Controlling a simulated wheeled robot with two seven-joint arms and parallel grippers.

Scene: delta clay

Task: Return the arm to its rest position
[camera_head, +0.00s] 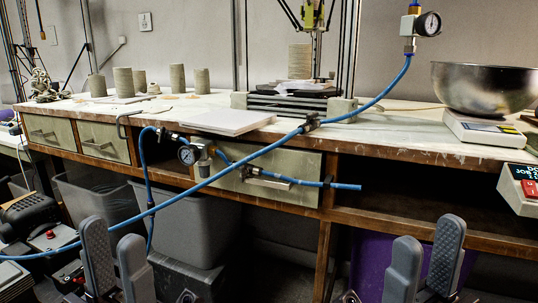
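My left gripper (116,262) is at the lower left of the head view, its two grey fingers apart with nothing between them. My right gripper (425,270) is at the lower right, its two grey fingers also apart and empty. Both point upward in the picture, in front of the workbench (420,143) and below its top. Neither appears to touch anything. The arms behind the fingers are mostly out of the frame.
A blue hose (236,173) with gauges crosses the bench front. A white board (228,121) overhangs the bench edge. A metal bowl (484,88) sits on a scale (484,130) at right. Clay cylinders (123,82) stand at left. Grey bins (185,225) and a purple bin (370,255) are below.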

